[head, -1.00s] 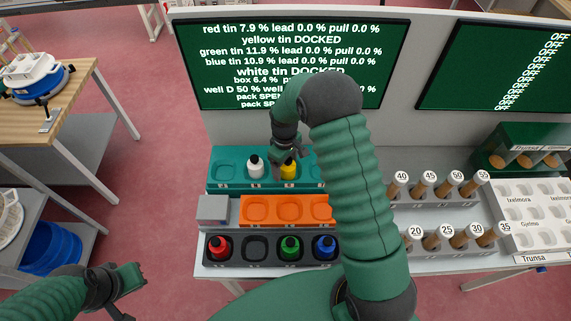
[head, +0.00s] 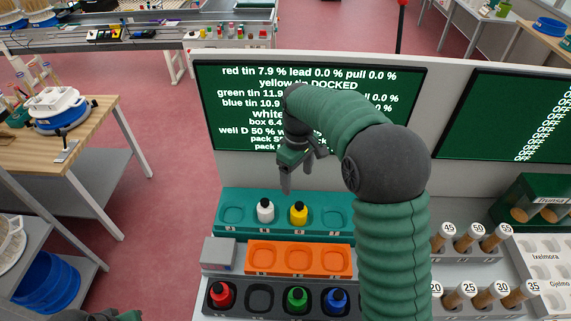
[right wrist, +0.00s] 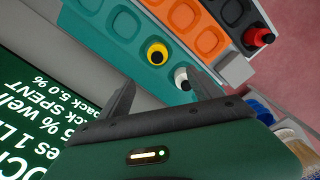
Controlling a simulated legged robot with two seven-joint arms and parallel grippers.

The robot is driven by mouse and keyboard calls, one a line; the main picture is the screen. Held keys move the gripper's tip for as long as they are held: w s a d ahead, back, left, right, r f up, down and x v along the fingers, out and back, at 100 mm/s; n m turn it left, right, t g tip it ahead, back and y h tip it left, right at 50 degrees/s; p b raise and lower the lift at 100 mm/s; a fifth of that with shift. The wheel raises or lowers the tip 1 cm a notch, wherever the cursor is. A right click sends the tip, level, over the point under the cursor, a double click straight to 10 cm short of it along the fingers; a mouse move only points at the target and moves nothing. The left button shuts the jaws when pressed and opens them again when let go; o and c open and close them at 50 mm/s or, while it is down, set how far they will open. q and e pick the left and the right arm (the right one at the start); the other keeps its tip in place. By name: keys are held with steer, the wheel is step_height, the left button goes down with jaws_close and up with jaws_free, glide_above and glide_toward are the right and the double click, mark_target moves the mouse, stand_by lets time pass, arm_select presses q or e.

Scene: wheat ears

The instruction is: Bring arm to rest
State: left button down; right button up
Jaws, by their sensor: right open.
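My right gripper (head: 302,170) is open and empty, raised above and behind the teal tray (head: 232,197) in front of the screen. Its two spread fingers also show in the right wrist view (right wrist: 162,92). A white tin (head: 265,211) and a yellow tin (head: 298,214) stand upright side by side in the tray's middle wells, apart from the fingers. Both tins show beyond the fingers in the right wrist view, yellow (right wrist: 157,53) and white (right wrist: 182,78). Only a sliver of my left gripper (head: 128,316) shows at the bottom edge; its jaws are cut off.
An empty orange tray (head: 300,270) lies in front of the teal one. A dark tray (head: 287,314) holds red, green and blue tins. The screen (head: 215,130) stands close behind my right gripper. Numbered tubes (head: 470,240) stand at the right.

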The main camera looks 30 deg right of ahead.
steer(key=s+a+f+m+t+b, duration=0.1)
steer(key=s+a+f+m+b, duration=0.1)
steer(key=s+a+f+b, duration=0.2)
steer(key=s+a+f+m+t+b, duration=0.1)
steer(key=s+a+f+m+b, duration=0.1)
steer(key=s+a+f, duration=0.4)
steer(key=s+f+b, duration=0.1)
steer(key=s+f, duration=0.4)
steer(key=s, duration=0.1)
steer(key=shift+f+t+b, duration=0.2)
steer(key=shift+t+b, duration=0.1)
steer(key=shift+b, duration=0.1)
steer(key=shift+s, duration=0.15)
